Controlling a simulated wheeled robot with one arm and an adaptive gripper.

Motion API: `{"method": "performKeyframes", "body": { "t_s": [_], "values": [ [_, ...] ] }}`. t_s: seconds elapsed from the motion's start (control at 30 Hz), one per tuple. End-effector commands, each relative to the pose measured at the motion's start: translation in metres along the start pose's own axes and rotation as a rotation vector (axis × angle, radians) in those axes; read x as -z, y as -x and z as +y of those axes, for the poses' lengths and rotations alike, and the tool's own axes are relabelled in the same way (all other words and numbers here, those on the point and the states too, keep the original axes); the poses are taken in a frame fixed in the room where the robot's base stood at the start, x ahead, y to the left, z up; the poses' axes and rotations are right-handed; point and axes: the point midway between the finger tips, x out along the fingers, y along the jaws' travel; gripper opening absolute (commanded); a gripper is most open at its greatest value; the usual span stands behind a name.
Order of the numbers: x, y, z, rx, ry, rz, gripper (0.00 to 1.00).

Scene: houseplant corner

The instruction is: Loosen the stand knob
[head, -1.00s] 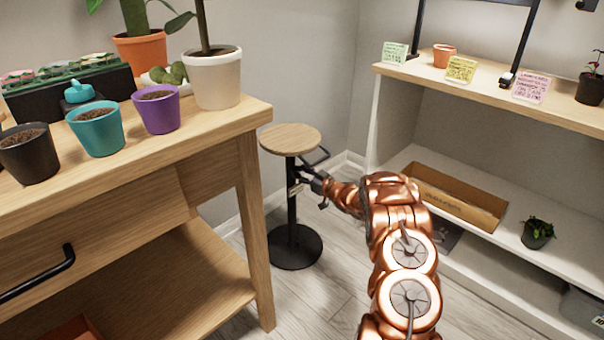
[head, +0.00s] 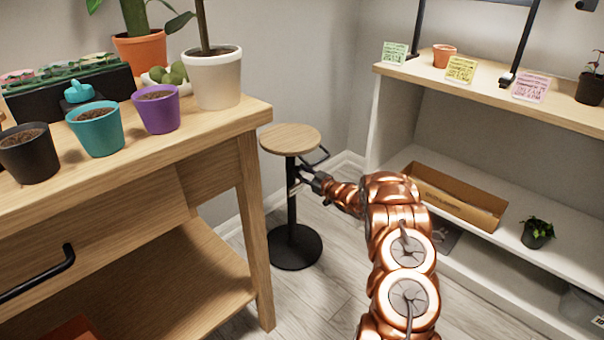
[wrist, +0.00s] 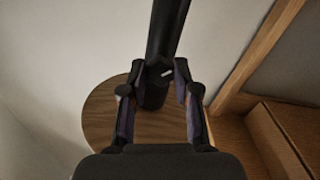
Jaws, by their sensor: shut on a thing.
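The plant stand has a round wooden top (head: 290,138), a black post (head: 291,205) and a round black base (head: 294,248). In the wrist view its wooden top (wrist: 105,112) lies behind the fingers, and the dark post (wrist: 168,35) runs up from between them. My gripper (head: 304,179) is at the post, just below the top. In the wrist view my gripper (wrist: 160,82) has a finger on each side of a small dark knob (wrist: 160,73) with a pale mark, at the post. It is shut on the knob; the exact contact is hard to see.
The wooden bench (head: 200,125) with several pots stands close on the left. On the right a white shelf unit (head: 392,125) holds a cardboard box (head: 455,197) and a small plant (head: 537,233). The floor (head: 320,290) around the stand base is clear.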

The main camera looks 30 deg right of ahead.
Motion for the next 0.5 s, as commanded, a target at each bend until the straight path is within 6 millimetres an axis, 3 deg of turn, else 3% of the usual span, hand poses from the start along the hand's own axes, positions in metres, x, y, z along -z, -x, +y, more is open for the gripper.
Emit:
{"method": "performKeyframes", "body": {
  "t_s": [0.5],
  "values": [
    [0.0003, -0.0004, 0.0011, -0.001, 0.49, 0.002, 0.0]
  ]
}}
